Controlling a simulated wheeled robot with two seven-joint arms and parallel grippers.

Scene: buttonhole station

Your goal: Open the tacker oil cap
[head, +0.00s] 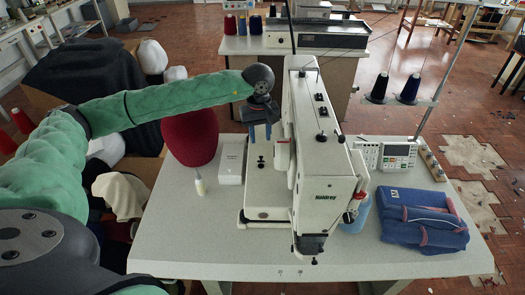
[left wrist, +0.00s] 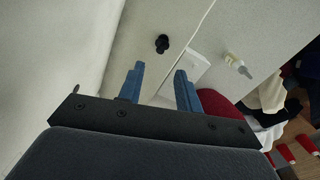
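The white tacker (head: 318,150) stands on the table with its arm toward me. A small black knob, which looks like the oil cap (head: 261,162), sits upright on the flat bed left of the tacker's body. The cap also shows in the left wrist view (left wrist: 162,44), ahead of the fingertips. My left gripper (head: 261,134) is above the bed, a little behind and above the cap, fingers pointing down. In the left wrist view its blue fingers (left wrist: 159,70) are apart with nothing between them, and the cap is not touched. My right gripper is in neither view.
A white box (head: 231,161), a small bottle (head: 200,184) and a dark red rounded form (head: 190,137) stand left of the bed. A control panel (head: 388,154) and folded denim (head: 422,220) lie to the right. The tacker's tall body closely flanks the gripper.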

